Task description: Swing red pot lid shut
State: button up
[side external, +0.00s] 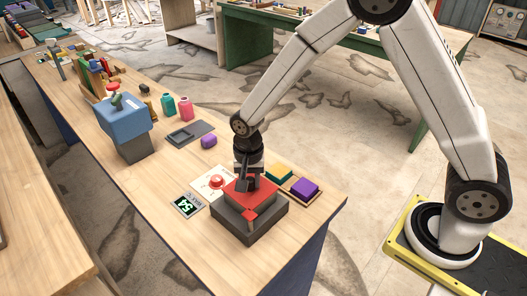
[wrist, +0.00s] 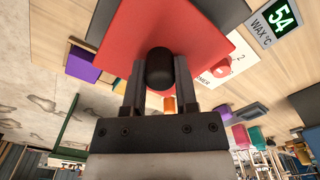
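The red pot lid (side external: 240,187) is a flat square plate over the dark grey square pot (side external: 262,226) near the front end of the bench. In the side view it looks close to level, but I cannot tell whether it sits fully down on the rim. The lid (wrist: 205,25) fills the upper middle of the wrist view. Its black knob (wrist: 160,68) stands between my two fingers, which appear to touch it on both sides. My gripper (side external: 246,184) points down at the lid from above and hides part of it in the side view.
A white panel with a red button (side external: 216,181) and a display reading 54 (side external: 187,205) lie left of the pot. A yellow block (side external: 279,172) and a purple block (side external: 305,187) sit behind and right. A grey tray (side external: 190,134), bottles (side external: 186,106) and a blue box (side external: 123,120) stand farther back.

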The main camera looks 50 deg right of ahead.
aim_at(251, 179)
jog(key=o, duration=0.4)
jog(key=shift+o, duration=0.2)
jog(key=shift+r, duration=0.1)
jog(key=shift+r, duration=3.8)
jog(key=shift+s+d, duration=0.15)
jog(key=s+d+n+t, duration=0.2)
jog(key=s+d+n, duration=0.6)
jog(key=s, duration=0.4)
jog(key=shift+s+d+r+n+t, duration=0.15)
jog(key=shift+s+d+n+t, duration=0.2)
jog(key=shift+n, duration=0.25)
